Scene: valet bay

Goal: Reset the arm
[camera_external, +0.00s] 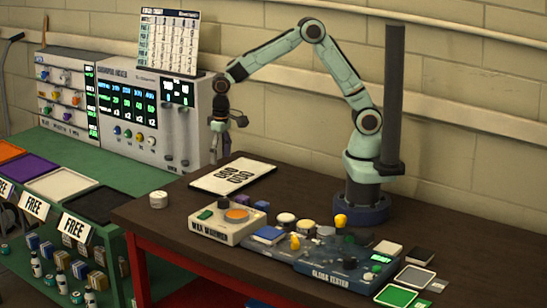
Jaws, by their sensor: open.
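My gripper (220,156) hangs at the end of my pale green arm, left of the middle in the external view. It points down with its fingers apart and nothing visible between them. It is above the back left part of the dark wooden table (150,222), near the left end of a white card with dark printed shapes (232,175). I cannot tell its exact height above the table.
A wax warmer box (208,228) and a blue gloss tester (345,275) stand on the table, with several small pots, blocks and swatches around them. A round white tin (158,200) sits at the left edge. Instrument panels (150,72) and a green bench stand left.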

